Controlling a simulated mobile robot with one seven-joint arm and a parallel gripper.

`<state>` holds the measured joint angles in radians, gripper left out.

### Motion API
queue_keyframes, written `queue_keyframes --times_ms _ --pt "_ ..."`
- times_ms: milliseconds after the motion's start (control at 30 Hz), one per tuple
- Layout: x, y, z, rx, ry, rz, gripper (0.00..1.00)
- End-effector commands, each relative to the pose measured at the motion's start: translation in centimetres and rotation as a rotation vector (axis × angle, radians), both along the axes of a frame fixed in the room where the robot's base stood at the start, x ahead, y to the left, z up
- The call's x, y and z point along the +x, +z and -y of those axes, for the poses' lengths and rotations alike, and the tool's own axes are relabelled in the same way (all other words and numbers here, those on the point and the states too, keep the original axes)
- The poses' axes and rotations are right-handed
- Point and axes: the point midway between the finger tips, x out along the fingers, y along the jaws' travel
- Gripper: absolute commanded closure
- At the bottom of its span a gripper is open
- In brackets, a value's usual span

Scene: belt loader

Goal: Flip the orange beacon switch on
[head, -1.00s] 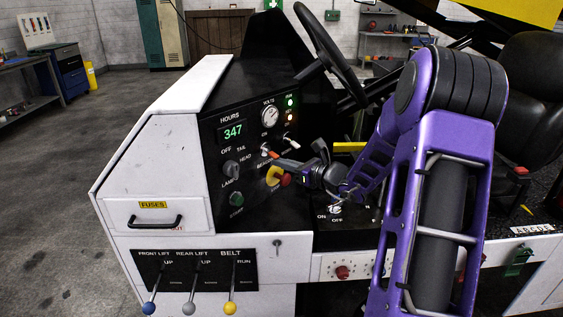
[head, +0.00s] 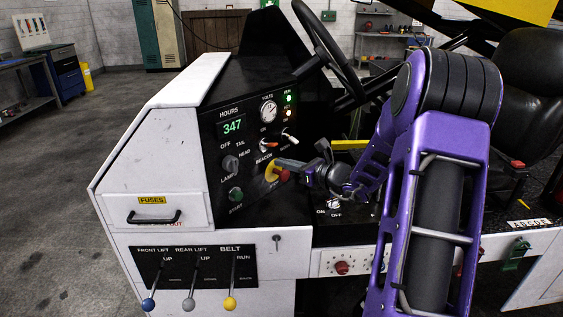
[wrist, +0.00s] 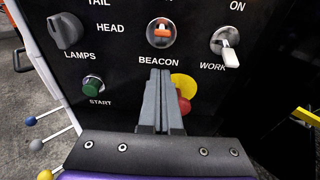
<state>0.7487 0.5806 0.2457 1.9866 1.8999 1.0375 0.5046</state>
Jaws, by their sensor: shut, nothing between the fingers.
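The orange beacon switch (head: 265,147) sits on the black dash panel, above the word BEACON. In the wrist view its short orange lever (wrist: 161,31) is in a round metal collar, with the orange part high in the collar; it looks tipped up toward the ON side. My gripper (head: 279,163) is shut and empty, pointing at the panel just below the switch. In the wrist view its closed fingertips (wrist: 161,73) lie below the BEACON label, apart from the lever. They partly cover the yellow-and-red stop button (wrist: 184,88).
The white-levered work switch (wrist: 229,42) is right of the beacon switch, its lever tilted down. The lamps knob (wrist: 66,31) and green start button (wrist: 92,86) are at left. The steering wheel (head: 326,50) stands above the panel.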

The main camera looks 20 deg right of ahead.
Motion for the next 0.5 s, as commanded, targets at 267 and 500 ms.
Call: queue_keyframes --times_ms 267,500 --pt "-4.2 3.1 2.6 -0.004 -0.001 0.002 1.00" --pt "-6.6 5.0 3.8 -0.002 0.000 0.001 1.00"
